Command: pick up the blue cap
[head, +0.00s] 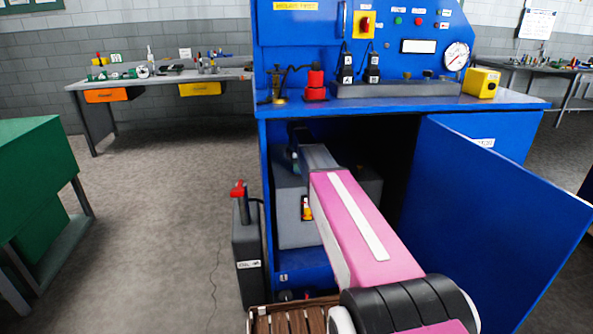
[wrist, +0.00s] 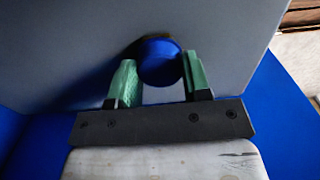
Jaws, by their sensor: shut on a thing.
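The blue cap (wrist: 160,62) shows in the wrist view as a round blue thing against a grey surface. My gripper (wrist: 156,80) has its two green fingers on either side of it, shut on it. The cap is close to the grey surface, with a dark shadow beside it; I cannot tell whether it still touches that surface. In the head view my pink arm reaches into the open blue cabinet (head: 263,180). The gripper's end (head: 297,158) is mostly hidden there by shadow and my arm, and the cap cannot be made out.
The open blue cabinet door (head: 497,225) stands to the right of my arm. A grey box (head: 290,215) is inside the cabinet. A dark can with a red top (head: 247,255) stands on the floor at the left. A wooden slatted crate (head: 262,318) is in front.

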